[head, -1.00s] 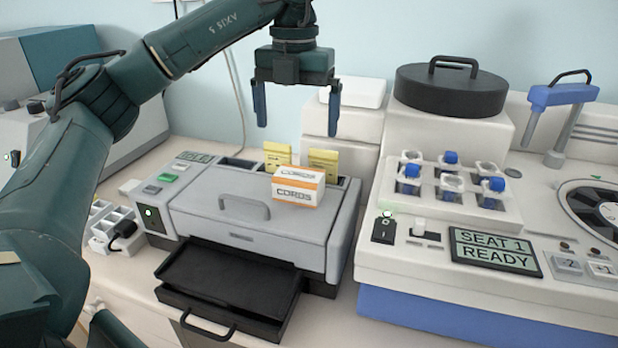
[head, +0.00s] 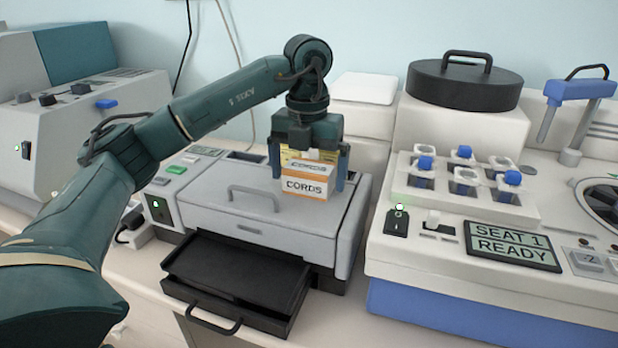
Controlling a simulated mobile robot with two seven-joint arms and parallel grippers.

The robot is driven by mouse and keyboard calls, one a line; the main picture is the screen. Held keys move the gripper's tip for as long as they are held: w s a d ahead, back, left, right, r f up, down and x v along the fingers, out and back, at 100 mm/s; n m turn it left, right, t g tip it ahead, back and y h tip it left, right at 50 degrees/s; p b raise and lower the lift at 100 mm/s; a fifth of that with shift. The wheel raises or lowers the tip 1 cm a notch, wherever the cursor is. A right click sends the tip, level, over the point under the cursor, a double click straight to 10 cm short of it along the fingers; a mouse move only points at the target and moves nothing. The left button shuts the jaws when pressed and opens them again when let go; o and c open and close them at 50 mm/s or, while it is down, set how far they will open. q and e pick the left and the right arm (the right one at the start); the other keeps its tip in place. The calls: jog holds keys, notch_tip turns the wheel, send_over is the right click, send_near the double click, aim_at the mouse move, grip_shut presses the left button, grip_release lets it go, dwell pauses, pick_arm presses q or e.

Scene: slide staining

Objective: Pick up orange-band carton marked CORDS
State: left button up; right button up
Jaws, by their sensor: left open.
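The orange-band carton marked CORDS (head: 304,188) is white with orange bands and stands upright on the right part of the grey machine's lid (head: 240,214). My left gripper (head: 308,178) is open, pointing down over the carton. Its two blue fingers are on either side of the carton, one left and one right, with the tips beside its upper part. I cannot tell whether either finger touches it. The gripper's palm is above the carton. My right gripper is not in view.
Yellow packets (head: 318,155) show partly behind the gripper. The lid has a raised handle (head: 254,194) to the left. A black drawer (head: 240,270) stands open in front. At right is a white staining machine with a rack of blue-capped pieces (head: 470,197).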

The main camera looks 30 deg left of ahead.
pick_arm(q)
jog(key=shift+c, duration=0.3)
jog(key=c, duration=1)
jog(key=shift+o, duration=0.2)
